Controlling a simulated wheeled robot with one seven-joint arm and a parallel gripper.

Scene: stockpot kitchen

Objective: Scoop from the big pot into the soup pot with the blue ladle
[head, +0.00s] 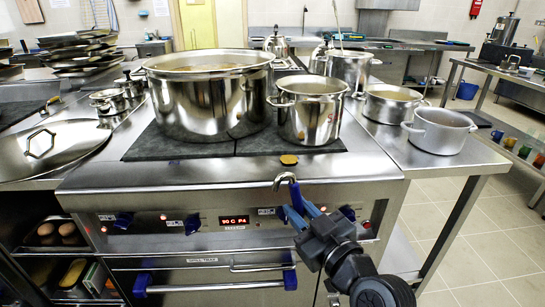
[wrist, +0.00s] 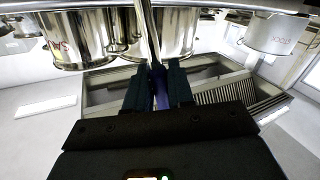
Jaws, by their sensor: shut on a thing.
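The big pot (head: 208,105) is a wide steel pot on the stove's left plate, with brownish contents near its rim. A smaller steel pot (head: 308,120) with a red mark stands right of it. A grey two-handled pot (head: 440,132) stands on the right counter; a grey pot in the wrist view (wrist: 272,34) bears lettering too small to read surely, so I cannot tell which is the soup pot. My gripper (head: 298,212) is in front of the stove, shut on the blue ladle's handle (wrist: 158,85). Its steel hook (head: 286,180) shows above the fingers. The bowl cannot be made out.
A steel pan (head: 393,108) and a tall pot (head: 352,68) stand behind the grey pot. A large lid (head: 50,150) lies on the left counter. Stove knobs (head: 193,224) and the oven handle (head: 215,284) are close to my gripper. Floor is open at right.

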